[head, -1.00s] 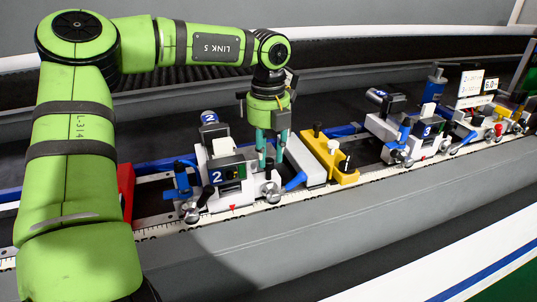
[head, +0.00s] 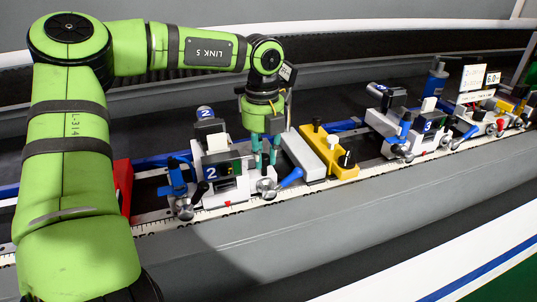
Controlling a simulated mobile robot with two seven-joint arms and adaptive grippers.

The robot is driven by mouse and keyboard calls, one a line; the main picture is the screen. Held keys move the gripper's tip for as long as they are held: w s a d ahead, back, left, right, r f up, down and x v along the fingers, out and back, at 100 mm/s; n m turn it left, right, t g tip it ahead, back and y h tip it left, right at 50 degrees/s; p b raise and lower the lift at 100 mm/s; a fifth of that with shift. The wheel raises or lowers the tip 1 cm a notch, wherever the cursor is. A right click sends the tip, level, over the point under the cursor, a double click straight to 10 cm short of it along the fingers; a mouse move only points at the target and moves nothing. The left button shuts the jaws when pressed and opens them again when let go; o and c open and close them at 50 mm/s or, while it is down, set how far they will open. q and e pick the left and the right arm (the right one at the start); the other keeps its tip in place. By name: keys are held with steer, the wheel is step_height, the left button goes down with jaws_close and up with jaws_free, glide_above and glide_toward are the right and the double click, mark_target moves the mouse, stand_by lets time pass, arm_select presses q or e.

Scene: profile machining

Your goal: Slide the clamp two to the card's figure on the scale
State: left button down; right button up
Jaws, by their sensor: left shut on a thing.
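Clamp two (head: 232,187), a grey-white block with a blue "2" plate, sits on the rail at left centre. A red pointer (head: 227,204) on its front edge stands at the white scale (head: 310,186), whose figures are too small to read. My left gripper (head: 265,160) points down at the clamp's right end, its teal fingers shut on a part of the clamp that they largely hide. A blue lever (head: 289,178) sticks out right of the clamp's front knob. The card (head: 492,78) at the far right appears to read 6.0. My right gripper is not in view.
A red block (head: 123,188) stands left of clamp two. A pale block (head: 302,156) and a yellow block (head: 334,152) with knobs stand close on its right. Clamp three (head: 426,127) and other fittings are farther right on the rail.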

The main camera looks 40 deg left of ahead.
arm_select(q)
steer(key=shift+s+a+b, duration=0.15)
steer(key=shift+s+a, duration=0.15)
steer(key=shift+s, duration=0.3)
steer(key=shift+s+a+b, duration=0.15)
steer(key=shift+s+a, duration=0.1)
steer(key=shift+s, duration=0.3)
steer(key=c, duration=1.4)
jaws_free()
steer(key=shift+o, duration=0.2)
steer(key=shift+w+d, duration=0.1)
steer(key=shift+d, duration=0.05)
step_height(320, 180, up, 12)
